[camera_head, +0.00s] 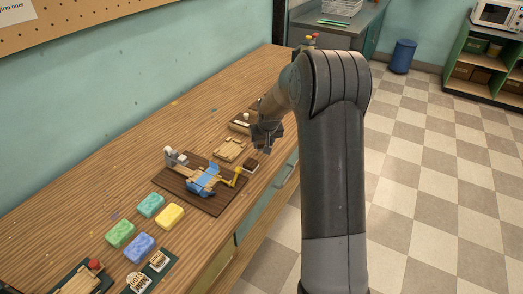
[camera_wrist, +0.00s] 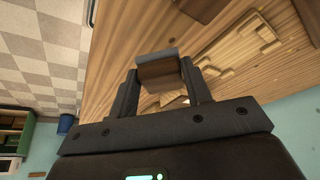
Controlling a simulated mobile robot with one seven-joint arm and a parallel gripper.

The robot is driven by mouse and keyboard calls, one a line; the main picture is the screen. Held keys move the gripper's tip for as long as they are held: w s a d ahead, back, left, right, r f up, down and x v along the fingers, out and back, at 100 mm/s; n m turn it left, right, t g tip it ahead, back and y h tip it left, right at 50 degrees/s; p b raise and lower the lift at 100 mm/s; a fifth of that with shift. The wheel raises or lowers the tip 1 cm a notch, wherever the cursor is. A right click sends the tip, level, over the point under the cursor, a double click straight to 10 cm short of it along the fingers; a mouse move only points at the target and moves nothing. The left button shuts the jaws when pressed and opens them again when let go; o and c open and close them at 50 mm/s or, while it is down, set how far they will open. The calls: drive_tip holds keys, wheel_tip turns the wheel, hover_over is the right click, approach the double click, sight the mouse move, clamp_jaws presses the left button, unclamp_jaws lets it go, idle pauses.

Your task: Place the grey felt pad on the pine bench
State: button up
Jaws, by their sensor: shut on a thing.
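My gripper (camera_head: 266,138) is above the right edge of the wood-grained bench (camera_head: 80,205), near its far half. In the wrist view my gripper (camera_wrist: 160,84) has its two fingers on either side of a small block with a brown face and a grey strip along one edge. I take this to be the grey felt pad (camera_wrist: 158,54); the grey part shows only as a thin band. It appears held clear of the bench. In the head view the held piece is hard to make out against the dark fingers. The bench top (camera_wrist: 110,60) also shows in the wrist view.
Near my gripper lie a pale wooden board (camera_head: 228,149) and a dark brown block (camera_head: 251,165). A dark board (camera_head: 213,206) carries a blue-and-wood fixture with a yellow handle. Several coloured soaps, one yellow (camera_head: 170,216), lie nearer. The bench's left side is mostly clear.

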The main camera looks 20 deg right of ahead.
drive_tip(key=shift+w+a+f, duration=0.15)
drive_tip(key=shift+a+f, duration=0.1)
drive_tip(key=shift+f, duration=1.9)
drive_tip(key=shift+f, duration=0.1)
drive_tip(key=o, duration=1)
